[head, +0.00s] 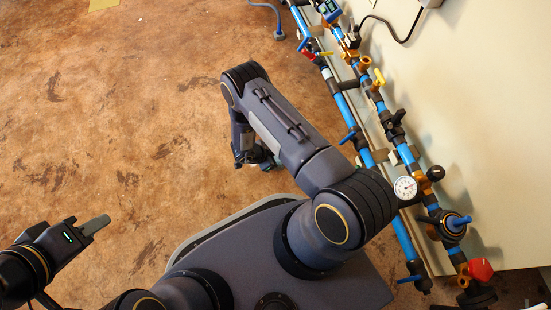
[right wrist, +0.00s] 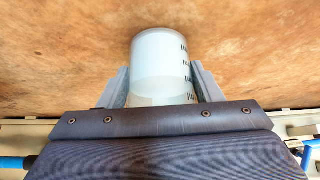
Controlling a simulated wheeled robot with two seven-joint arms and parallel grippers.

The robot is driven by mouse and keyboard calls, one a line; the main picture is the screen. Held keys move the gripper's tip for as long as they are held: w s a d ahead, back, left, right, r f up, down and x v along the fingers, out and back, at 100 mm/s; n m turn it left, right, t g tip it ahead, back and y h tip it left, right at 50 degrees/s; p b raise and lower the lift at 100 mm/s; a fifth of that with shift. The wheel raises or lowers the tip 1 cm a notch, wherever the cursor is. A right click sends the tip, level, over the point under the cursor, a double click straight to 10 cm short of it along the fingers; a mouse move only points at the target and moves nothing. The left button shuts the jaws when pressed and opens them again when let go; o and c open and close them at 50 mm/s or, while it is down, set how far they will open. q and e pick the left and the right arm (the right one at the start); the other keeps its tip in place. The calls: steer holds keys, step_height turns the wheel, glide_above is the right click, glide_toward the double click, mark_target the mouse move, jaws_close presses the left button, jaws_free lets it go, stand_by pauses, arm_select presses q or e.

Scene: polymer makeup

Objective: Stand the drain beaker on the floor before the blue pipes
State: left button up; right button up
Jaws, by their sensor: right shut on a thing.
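The drain beaker (right wrist: 160,60) is a translucent whitish cup with dark marks down its right side. In the right wrist view it sits between the two grey fingers of my right gripper (right wrist: 163,84), which is shut on it. Its lower part is hidden behind the gripper body. In the head view my right gripper (head: 256,162) is over the brown floor, left of the blue pipes (head: 357,135), mostly hidden by my arm; the beaker is hardly discernible there. My left gripper (head: 97,225) is at lower left, away from everything; its finger gap is not clear.
The blue pipes run along the pale wall (head: 470,120) at right, with valves, a round gauge (head: 405,187) and a red knob (head: 480,270). A blue fitting with a hose (head: 279,35) lies on the floor at the top. The brown floor (head: 130,110) at left is clear.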

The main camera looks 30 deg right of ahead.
steer(key=o, duration=1.2)
steer(key=shift+f, duration=0.1)
